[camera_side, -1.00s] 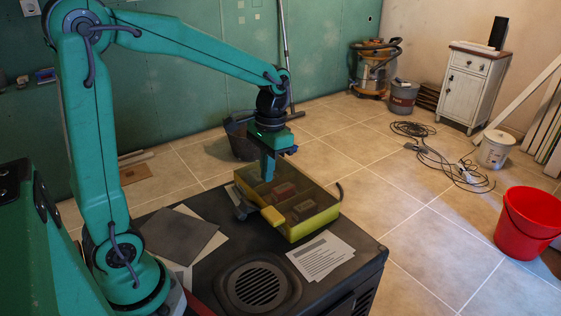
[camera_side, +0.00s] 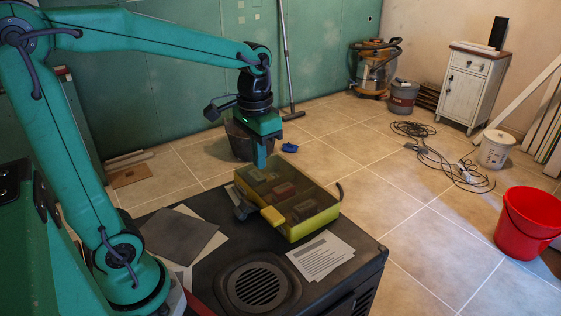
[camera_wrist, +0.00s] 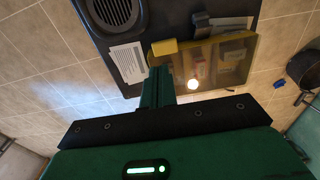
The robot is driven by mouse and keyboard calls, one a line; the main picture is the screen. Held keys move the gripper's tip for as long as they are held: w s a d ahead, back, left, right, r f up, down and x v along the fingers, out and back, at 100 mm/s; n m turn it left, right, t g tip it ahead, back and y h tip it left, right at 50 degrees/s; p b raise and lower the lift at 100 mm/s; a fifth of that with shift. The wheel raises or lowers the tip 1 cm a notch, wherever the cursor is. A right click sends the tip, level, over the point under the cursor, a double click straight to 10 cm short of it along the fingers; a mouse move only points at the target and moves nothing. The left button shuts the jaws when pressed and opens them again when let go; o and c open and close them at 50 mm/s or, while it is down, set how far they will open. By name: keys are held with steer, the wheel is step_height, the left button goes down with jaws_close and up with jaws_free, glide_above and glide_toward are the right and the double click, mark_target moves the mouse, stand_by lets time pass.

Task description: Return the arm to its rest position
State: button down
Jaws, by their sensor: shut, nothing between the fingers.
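My green gripper (camera_side: 260,155) is shut and empty. In the side view it hangs pointing down just above the back left part of a yellow box (camera_side: 325,217) with a clear lid. In the wrist view the shut fingers (camera_wrist: 158,75) reach toward the box (camera_wrist: 240,75), with a bright glare spot on its lid. Several small items lie inside the box; their details are blurred by the lid.
The box stands on a black cabinet top (camera_side: 205,275) with a round grille, a dark sheet (camera_side: 182,236) and a printed paper (camera_side: 320,257). A dark bucket (camera_side: 238,140) and a blue object (camera_side: 289,147) are on the floor behind. A red bucket (camera_side: 525,225) stands at right.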

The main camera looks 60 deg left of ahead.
steer(key=s+d+r+t, duration=0.1)
steer(key=s+d+t, duration=0.1)
steer(key=s+t, duration=0.3)
steer(key=shift+s+d+r, duration=0.2)
steer(key=shift+s+r, duration=0.05)
steer(key=shift+s, duration=1.65)
